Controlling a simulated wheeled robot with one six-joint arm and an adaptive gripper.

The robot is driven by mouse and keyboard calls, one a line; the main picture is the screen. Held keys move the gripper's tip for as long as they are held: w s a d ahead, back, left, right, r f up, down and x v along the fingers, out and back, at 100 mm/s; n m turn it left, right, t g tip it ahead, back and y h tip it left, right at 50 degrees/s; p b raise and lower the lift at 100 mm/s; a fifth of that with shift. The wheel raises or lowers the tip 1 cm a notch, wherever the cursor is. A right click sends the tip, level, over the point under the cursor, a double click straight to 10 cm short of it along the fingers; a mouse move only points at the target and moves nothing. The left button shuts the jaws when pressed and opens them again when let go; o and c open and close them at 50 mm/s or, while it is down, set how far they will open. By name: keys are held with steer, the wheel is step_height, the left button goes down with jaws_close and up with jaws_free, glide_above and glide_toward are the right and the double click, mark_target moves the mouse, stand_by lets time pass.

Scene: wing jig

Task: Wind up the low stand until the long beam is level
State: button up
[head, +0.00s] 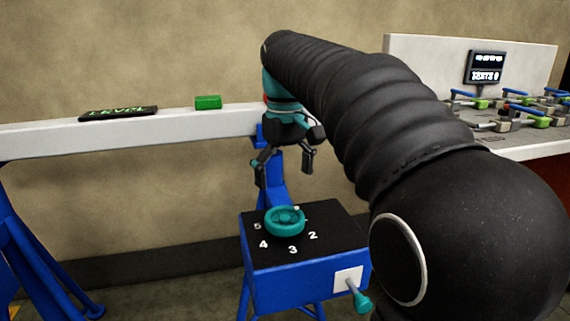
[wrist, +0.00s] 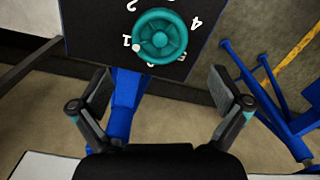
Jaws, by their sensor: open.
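The long pale beam (head: 50,139) runs along the wall; I cannot tell from its slant whether it is level. A black plate with green lettering (head: 118,113) and a green block (head: 208,102) sit on it. The blue stand (head: 290,280) has a black top with white numbers and a round teal handwheel (head: 285,221). In the wrist view the handwheel (wrist: 160,37) has a white dot beside the 1. My gripper (head: 283,170) is open and empty above and behind the handwheel, not touching it. Its spread fingers also show in the wrist view (wrist: 160,84).
A teal-knobbed handle (head: 361,301) sticks out of the stand's front. Blue trestle legs (head: 35,265) stand at the left. A bench (head: 530,148) with several clamps and a small display (head: 485,68) is at the right. My arm hides part of the beam's right end.

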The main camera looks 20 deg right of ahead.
steer(key=shift+r, duration=1.35)
steer(key=shift+s, duration=0.1)
steer(key=s+f+m+t, duration=0.3)
steer(key=s+f+t, duration=0.2)
steer(key=s+f, duration=1.3)
steer(key=shift+s+d+f+m+t, duration=0.15)
steer(key=shift+s+f+m+t, duration=0.2)
steer(key=shift+s, duration=0.7)
